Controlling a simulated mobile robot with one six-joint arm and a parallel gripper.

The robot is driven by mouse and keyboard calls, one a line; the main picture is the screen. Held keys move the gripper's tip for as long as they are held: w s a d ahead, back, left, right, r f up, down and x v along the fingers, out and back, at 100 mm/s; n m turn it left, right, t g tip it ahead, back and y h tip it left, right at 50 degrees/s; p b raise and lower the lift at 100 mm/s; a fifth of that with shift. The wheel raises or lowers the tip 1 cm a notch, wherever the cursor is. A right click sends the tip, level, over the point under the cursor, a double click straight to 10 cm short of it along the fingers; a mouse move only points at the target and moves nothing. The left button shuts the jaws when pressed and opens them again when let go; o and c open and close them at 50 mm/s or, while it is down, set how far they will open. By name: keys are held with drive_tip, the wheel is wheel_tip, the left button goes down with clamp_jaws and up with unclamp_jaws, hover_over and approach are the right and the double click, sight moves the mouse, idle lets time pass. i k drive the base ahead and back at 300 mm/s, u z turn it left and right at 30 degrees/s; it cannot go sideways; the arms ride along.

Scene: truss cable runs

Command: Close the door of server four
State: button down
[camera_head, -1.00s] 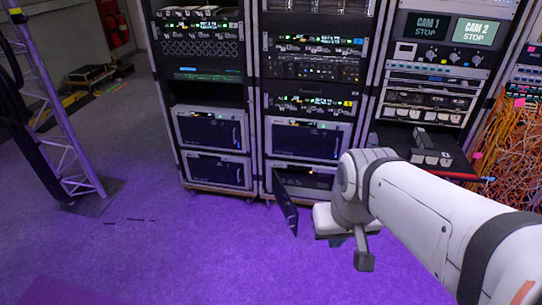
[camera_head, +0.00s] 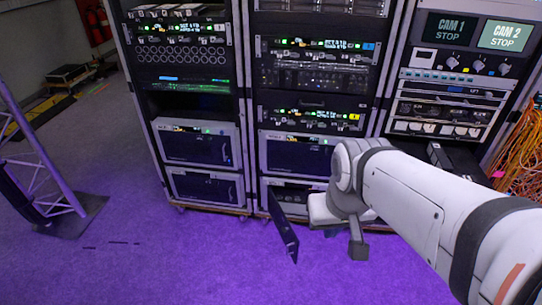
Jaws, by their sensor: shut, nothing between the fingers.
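The open door (camera_head: 284,228) is a dark panel hinged at the left side of the lowest server (camera_head: 300,194) in the middle rack. It swings out over the floor, and I take this server to be server four, though its label is too small to read. My gripper (camera_head: 357,248) is to the right of the door, low in front of the rack. It is shut and empty, with a visible gap to the door. My arm hides the right part of that server and part of the one above it.
The server above (camera_head: 292,155) and the two servers at the bottom of the left rack (camera_head: 200,146) have their doors shut. A truss foot (camera_head: 70,216) stands at left. Orange cables (camera_head: 522,150) hang at right.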

sight(278, 224)
drive_tip(key=i, duration=0.25)
drive_tip(key=k, duration=1.2)
drive_tip(key=u, duration=0.45)
drive_tip(key=i, duration=1.65)
drive_tip(key=u, duration=0.15)
